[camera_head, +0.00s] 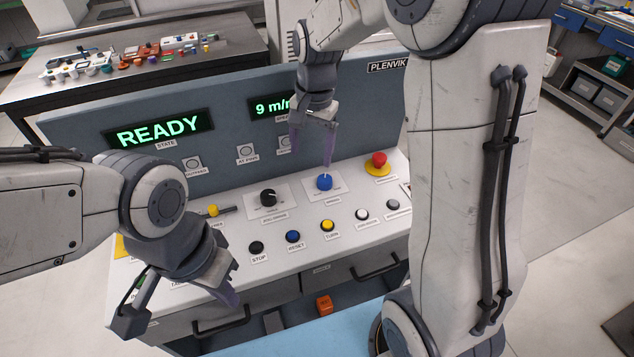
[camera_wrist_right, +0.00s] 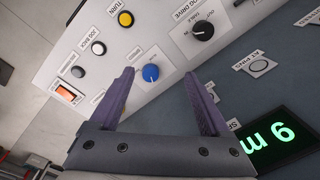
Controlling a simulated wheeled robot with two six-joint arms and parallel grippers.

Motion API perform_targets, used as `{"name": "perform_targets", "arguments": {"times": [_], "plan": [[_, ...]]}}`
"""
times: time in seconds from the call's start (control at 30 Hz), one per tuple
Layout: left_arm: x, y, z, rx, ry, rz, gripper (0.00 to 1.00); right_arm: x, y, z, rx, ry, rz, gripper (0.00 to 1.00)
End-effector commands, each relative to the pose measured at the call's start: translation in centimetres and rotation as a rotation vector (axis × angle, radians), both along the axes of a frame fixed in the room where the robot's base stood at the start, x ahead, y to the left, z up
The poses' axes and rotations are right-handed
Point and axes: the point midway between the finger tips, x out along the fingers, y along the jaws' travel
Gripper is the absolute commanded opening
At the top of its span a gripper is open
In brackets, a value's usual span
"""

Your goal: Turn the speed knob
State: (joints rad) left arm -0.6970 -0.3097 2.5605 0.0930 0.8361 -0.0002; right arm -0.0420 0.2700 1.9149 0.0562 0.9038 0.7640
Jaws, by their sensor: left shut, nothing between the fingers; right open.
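A blue knob (camera_head: 324,182) with a pale pointer mark stands on the white, sloped control panel (camera_head: 225,232); its label is too small to read. In the right wrist view the blue knob (camera_wrist_right: 151,73) shows between the purple fingertips. My right gripper (camera_head: 314,155) is open, pointing down above the knob; I cannot tell whether a finger touches it. A green display (camera_head: 270,107) reading "9 m/", partly hidden by my right gripper, is on the upright panel behind. My left gripper (camera_head: 230,294) is shut and empty, low over the console's front left.
A black knob (camera_head: 268,198) is left of the blue one. A red emergency button (camera_head: 378,160) is to its right. Several push buttons, including a yellow one (camera_head: 327,226), line the front. A yellow-tipped lever (camera_head: 213,210) is further left. A READY display (camera_head: 158,130) is behind.

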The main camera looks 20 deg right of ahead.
Motion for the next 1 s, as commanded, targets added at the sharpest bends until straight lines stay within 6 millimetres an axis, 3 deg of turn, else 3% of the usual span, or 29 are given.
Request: {"name": "perform_targets", "arguments": {"times": [0.03,0.1,0.2,0.37,0.7,1.0], "plan": [[0.0,0.0,-1.6,0.000,0.000,0.000,0.00,1.5,-2.2,-2.2,0.001,0.003,-0.103,0.80],[0.0,0.0,-2.1,-0.001,-0.001,0.000,0.00,2.7,-4.0,-3.1,0.002,0.006,-0.201,0.80],[0.0,0.0,-2.2,-0.001,-0.001,0.000,0.00,3.5,-5.2,-3.8,0.003,0.007,-0.267,0.80],[0.0,0.0,-1.9,-0.001,-0.001,0.000,0.00,3.6,-5.2,-5.5,0.003,0.011,-0.276,0.80],[0.0,0.0,-1.4,-0.001,-0.001,0.000,0.00,3.9,-4.9,-11.6,0.003,0.011,-0.271,0.80],[0.0,0.0,-1.3,-0.001,-0.001,0.000,0.00,4.1,-4.8,-13.7,0.003,0.007,-0.270,0.80]]}}
